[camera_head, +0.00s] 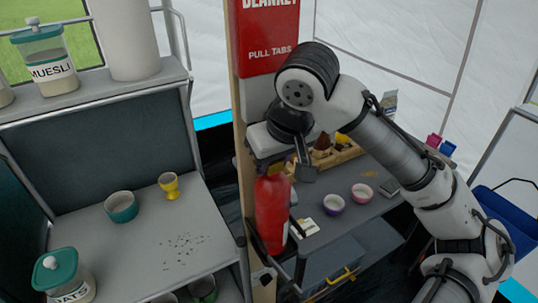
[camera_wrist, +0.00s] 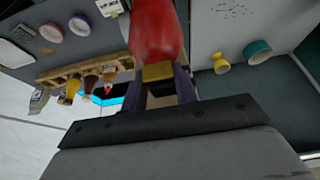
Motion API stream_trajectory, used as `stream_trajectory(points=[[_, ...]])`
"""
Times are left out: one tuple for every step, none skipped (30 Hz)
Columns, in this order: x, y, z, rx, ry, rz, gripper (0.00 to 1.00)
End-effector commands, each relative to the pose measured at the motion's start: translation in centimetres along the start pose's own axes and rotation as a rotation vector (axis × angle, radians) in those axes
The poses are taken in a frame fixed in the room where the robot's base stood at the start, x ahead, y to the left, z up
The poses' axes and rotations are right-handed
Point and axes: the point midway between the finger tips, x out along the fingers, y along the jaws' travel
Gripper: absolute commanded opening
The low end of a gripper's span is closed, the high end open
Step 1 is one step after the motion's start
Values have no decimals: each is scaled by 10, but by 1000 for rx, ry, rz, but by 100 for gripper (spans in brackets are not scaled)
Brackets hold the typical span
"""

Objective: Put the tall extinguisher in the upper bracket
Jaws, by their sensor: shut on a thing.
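The tall red extinguisher (camera_head: 272,212) stands about upright in front of the wooden post (camera_head: 243,150). My gripper (camera_head: 287,168) is above it and shut on its top. In the wrist view the gripper's fingers (camera_wrist: 158,88) lie on both sides of the yellow-brown top piece, with the red body (camera_wrist: 158,30) beyond. A black bracket (camera_head: 262,246) shows beside the extinguisher's lower part, mostly hidden by it. I cannot tell whether the extinguisher sits inside it or in front of it.
A red fire blanket box (camera_head: 268,38) hangs on the post above. Left is a grey counter with a teal bowl (camera_head: 121,206) and a yellow egg cup (camera_head: 169,185). Right is a shelf with a purple bowl (camera_head: 333,204), a pink bowl (camera_head: 361,193) and a wooden bottle rack (camera_wrist: 85,72).

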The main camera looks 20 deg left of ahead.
Motion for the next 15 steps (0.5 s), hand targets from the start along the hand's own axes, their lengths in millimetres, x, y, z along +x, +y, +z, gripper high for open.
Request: stream_trajectory(points=[[8, -1, 6, 0, 2, 1, 0], [8, -2, 8, 0, 2, 1, 0], [9, -3, 10, 0, 3, 1, 0], [9, -4, 11, 1, 3, 1, 0], [9, -4, 12, 1, 3, 1, 0], [9, -4, 12, 2, 3, 1, 0], [9, -4, 12, 2, 3, 1, 0], [9, -4, 12, 2, 3, 1, 0], [8, -5, 12, 2, 2, 1, 0], [8, -5, 12, 2, 3, 1, 0], [8, -5, 12, 2, 2, 1, 0], [8, -5, 12, 2, 2, 0, 0], [8, -5, 12, 2, 3, 0, 0], [8, -5, 12, 2, 3, 0, 0], [9, -5, 12, 2, 3, 0, 0]])
